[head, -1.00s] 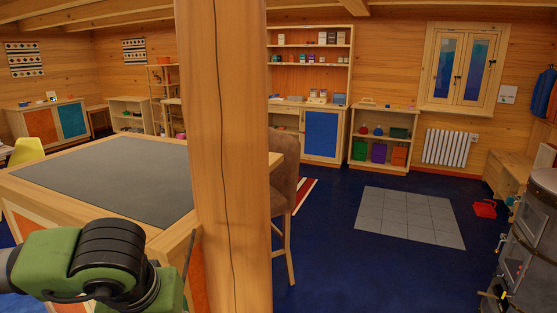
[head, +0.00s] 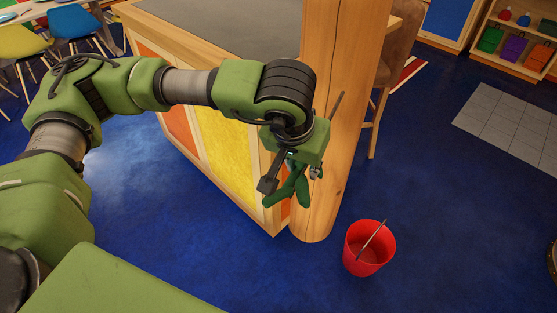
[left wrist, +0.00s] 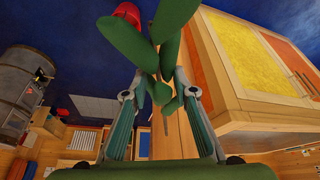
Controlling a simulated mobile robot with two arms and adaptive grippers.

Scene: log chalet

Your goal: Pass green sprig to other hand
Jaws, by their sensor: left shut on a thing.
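The green sprig (head: 287,192), with several dark green leaves, hangs below my left gripper (head: 291,177) in the head view. In the left wrist view the sprig (left wrist: 160,42) fills the upper middle, its leaves crossing between the two fingers of my left gripper (left wrist: 158,95). The gripper is shut on it, and the leaves partly hide the grip. It holds the sprig in the air in front of the wooden post. My right gripper is in neither view.
A wooden post (head: 335,120) stands close behind the left gripper, beside a counter (head: 225,150) with coloured panels. A red bucket (head: 362,262) with a stick stands on the blue floor.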

